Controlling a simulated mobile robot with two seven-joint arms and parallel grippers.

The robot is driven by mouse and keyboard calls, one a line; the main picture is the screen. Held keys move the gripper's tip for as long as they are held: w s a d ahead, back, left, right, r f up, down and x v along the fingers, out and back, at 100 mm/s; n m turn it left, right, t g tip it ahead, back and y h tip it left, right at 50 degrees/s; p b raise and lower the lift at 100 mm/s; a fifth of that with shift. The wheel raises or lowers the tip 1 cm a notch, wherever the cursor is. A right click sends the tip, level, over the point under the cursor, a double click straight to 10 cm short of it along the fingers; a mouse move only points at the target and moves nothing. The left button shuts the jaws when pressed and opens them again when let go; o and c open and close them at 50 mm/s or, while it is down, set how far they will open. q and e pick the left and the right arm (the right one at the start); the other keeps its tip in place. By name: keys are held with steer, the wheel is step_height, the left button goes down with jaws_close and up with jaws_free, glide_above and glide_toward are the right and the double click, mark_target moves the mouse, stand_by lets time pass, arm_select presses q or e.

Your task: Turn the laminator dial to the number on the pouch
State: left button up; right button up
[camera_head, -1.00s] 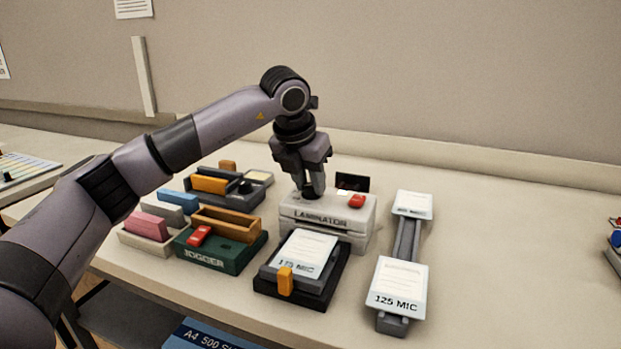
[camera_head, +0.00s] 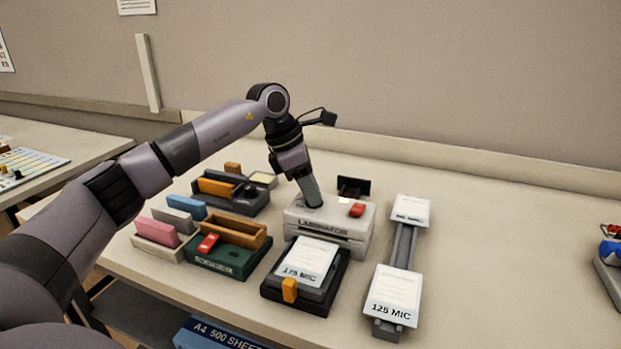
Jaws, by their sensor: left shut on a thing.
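The white laminator (camera_head: 325,232) stands on the desk, with its name on the front and a red button (camera_head: 357,209) on top at the right. My left gripper (camera_head: 314,203) points down at the laminator's top left and is shut on the dial, which its fingers hide. The dial's numbers cannot be read. A pouch (camera_head: 308,260) lies on the black tray (camera_head: 328,294) in front of the laminator; its print looks like 175 MIC but is blurred. Another pouch (camera_head: 394,287), reading 125 MIC, lies on a grey stand to the right. My right gripper is not in view.
A green jogger (camera_head: 222,262) and boxes of coloured blocks stand left of the laminator. A dark organiser (camera_head: 240,203) is behind them. A small dark panel (camera_head: 354,186) rises behind the laminator.

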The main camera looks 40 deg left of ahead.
mark_target(300, 198)
arm_select(q)
steer(key=m+p, duration=0.1)
steer(key=m, duration=0.1)
steer(key=m+g+h+p, duration=0.1)
steer(key=m, duration=0.1)
steer(key=shift+w+a+r+m+g, duration=0.1)
steer(key=shift+w+r+m+g, duration=0.1)
steer(key=shift+m+g, duration=0.1)
steer(key=shift+w+f+m+g+p, duration=0.1)
steer(key=shift+m+g+p, duration=0.6)
steer(key=shift+m, duration=1.2)
steer(key=o, duration=1.1)
steer(key=shift+f, duration=0.1)
steer(key=shift+c, duration=0.2)
steer(key=v, duration=0.7)
steer(key=shift+b, duration=0.35)
steer(key=shift+a, duration=0.1)
